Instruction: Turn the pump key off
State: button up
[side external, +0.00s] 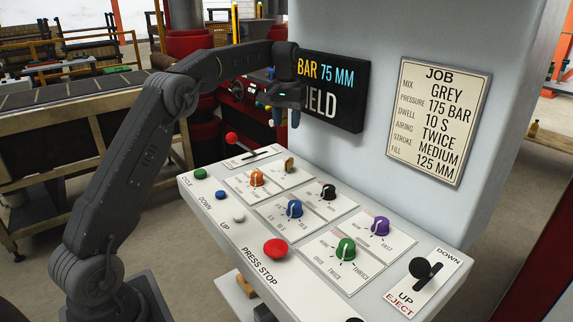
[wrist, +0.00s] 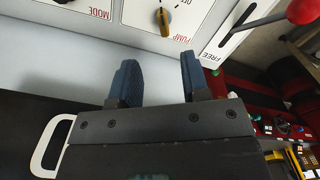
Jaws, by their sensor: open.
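The pump key (side external: 289,165) is a small brass-coloured key on a white plate at the far side of the sloping control panel. In the wrist view the brass key (wrist: 165,21) stands near the top edge, beside the upside-down red PUMP label and part of an OFF mark. Its grip runs nearly up and down in that picture; I cannot tell its exact setting. My gripper (side external: 287,117) hangs above the key, apart from it. In the wrist view the two blue fingers of my gripper (wrist: 158,72) are spread with nothing between them.
A red-knobbed lever (side external: 232,138) stands left of the key. The orange knob (side external: 257,178), black knob (side external: 328,192) and blue knob (side external: 294,209) are close by. A red press stop button (side external: 275,249) is nearer the front. A dark display (side external: 345,95) is behind my gripper.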

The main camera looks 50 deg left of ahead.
aim_at(287, 163)
jog(key=f, duration=1.4)
jog(key=shift+w+a, duration=0.1)
jog(key=shift+a, duration=0.1)
jog(key=shift+c, duration=0.3)
grip_shut()
